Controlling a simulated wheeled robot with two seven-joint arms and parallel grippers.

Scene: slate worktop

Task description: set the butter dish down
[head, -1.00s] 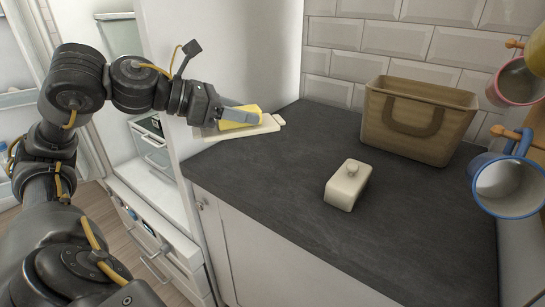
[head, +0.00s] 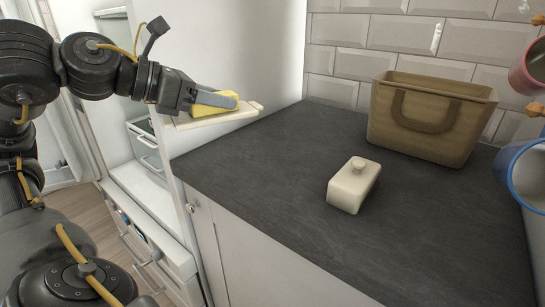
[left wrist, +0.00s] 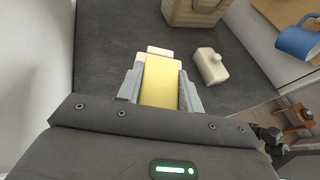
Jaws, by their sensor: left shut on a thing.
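The butter dish is in two parts. Its cream base (head: 238,114) carries a yellow block of butter (head: 222,99). My left gripper (head: 215,103) is shut on the butter dish, at the left end of the slate worktop (head: 270,170). In the left wrist view the butter (left wrist: 160,82) lies between the two fingers, and an end of the base (left wrist: 158,51) shows beyond it. I cannot tell whether the base touches the worktop. The cream lid (head: 353,186) with its knob stands apart on the worktop, and also shows in the left wrist view (left wrist: 211,67). My right gripper is not in view.
A tan basket (head: 425,135) stands at the back right against the tiled wall. A blue mug (head: 524,180) and a pink mug (head: 528,73) hang at the right edge. The worktop between the dish and the lid is clear.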

